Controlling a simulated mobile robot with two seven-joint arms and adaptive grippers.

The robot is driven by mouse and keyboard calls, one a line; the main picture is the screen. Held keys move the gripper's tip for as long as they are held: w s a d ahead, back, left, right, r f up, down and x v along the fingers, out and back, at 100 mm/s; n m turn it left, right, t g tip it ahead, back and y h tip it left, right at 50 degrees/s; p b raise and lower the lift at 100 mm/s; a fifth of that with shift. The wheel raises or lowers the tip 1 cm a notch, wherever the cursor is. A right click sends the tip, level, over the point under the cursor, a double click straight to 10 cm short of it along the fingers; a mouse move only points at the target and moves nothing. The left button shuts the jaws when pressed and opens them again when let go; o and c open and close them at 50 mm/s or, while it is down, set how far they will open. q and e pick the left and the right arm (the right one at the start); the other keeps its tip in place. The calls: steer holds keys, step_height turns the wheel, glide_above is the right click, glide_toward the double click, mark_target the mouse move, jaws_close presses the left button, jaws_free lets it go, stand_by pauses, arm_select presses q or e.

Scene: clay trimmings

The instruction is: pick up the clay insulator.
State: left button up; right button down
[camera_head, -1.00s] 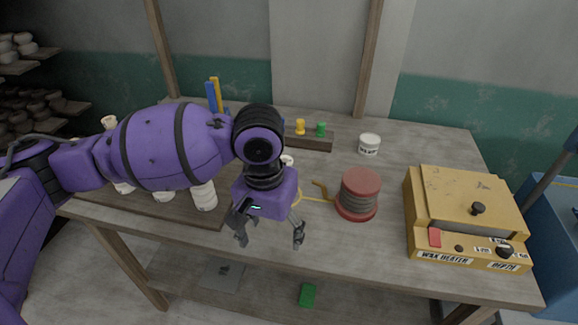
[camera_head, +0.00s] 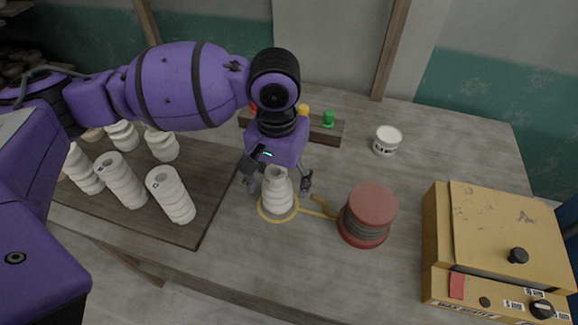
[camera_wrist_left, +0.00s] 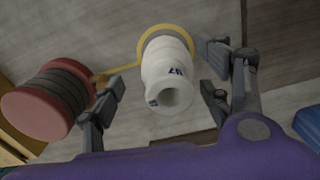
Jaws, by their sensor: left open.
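The white ribbed clay insulator (camera_head: 278,192) stands upright inside a yellow ring (camera_head: 263,210) on the table. In the left wrist view the insulator (camera_wrist_left: 167,72) shows its hollow top and dark markings on its side. My left gripper (camera_head: 278,184) is open, with one finger on each side of the insulator near its upper part. In the left wrist view, my left gripper (camera_wrist_left: 160,90) shows a clear gap between the insulator and the left finger; the right finger is closer to it. My right gripper is in neither view.
A red spool (camera_head: 368,214) stands close right of the insulator. Several similar white insulators, one here (camera_head: 170,195), stand on a dark board (camera_head: 213,190) at left. A yellow wax heater (camera_head: 500,240) is at right, a white jar (camera_head: 387,140) behind. The front table is clear.

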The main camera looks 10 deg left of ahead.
mark_target(279, 191)
arm_select(q)
steer(key=shift+f, duration=0.4)
steer(key=f, duration=0.3)
steer(key=shift+w+a+f, duration=0.15)
steer(key=shift+a+f, duration=0.1)
steer(key=shift+f, duration=0.4)
steer(key=c, duration=1.4)
steer(key=shift+w+r, duration=0.1)
steer(key=c, duration=0.3)
steer(key=shift+c, duration=0.2)
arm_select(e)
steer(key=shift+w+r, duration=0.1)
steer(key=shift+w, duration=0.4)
arm_select(q)
steer(key=shift+r, duration=0.1)
